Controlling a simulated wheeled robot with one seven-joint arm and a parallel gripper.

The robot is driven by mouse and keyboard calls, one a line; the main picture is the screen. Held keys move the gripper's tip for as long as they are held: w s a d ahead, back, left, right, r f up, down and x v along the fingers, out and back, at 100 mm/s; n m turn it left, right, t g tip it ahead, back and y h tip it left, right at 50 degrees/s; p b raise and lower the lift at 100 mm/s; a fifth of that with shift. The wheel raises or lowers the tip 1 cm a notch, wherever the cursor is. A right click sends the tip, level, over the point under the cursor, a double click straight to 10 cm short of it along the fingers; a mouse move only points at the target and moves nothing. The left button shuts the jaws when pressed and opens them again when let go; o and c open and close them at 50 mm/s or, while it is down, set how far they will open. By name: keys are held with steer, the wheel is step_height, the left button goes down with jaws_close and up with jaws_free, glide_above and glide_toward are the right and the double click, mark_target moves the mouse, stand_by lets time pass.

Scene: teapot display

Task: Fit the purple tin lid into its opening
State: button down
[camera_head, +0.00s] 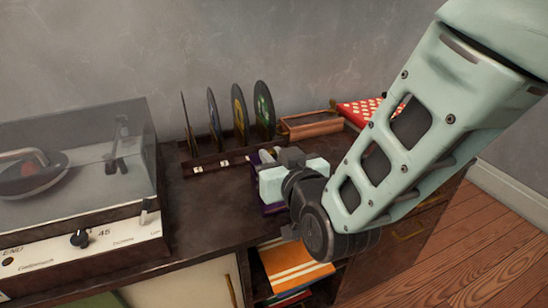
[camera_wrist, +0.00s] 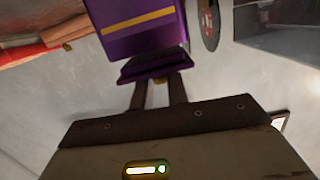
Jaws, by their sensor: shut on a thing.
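The purple tin (camera_wrist: 140,18) with a gold stripe shows at the top of the wrist view. The purple lid (camera_wrist: 155,66) is between it and my gripper (camera_wrist: 158,82), whose two fingers are shut on the lid's small gold knob. The lid lies close against the near end of the tin; I cannot tell whether it touches or sits in the opening, which is hidden behind it. In the head view my gripper (camera_head: 272,160) is over the cabinet top, and only slivers of purple (camera_head: 255,158) show around it.
A record rack (camera_head: 205,163) with several upright records stands just behind and left of my gripper. A record player (camera_head: 80,200) with a clear cover is on the left. A wooden tray (camera_head: 310,125) and a red patterned box (camera_head: 358,112) are at the back right.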

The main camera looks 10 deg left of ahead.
steer(key=shift+f, duration=0.1)
stand_by(0.3)
steer(key=shift+f+b, duration=0.35)
steer(key=shift+b, duration=0.15)
steer(key=shift+f+b, duration=0.25)
steer(key=shift+b, duration=0.1)
stand_by(0.5)
steer(key=c, duration=1.3)
jaws_free()
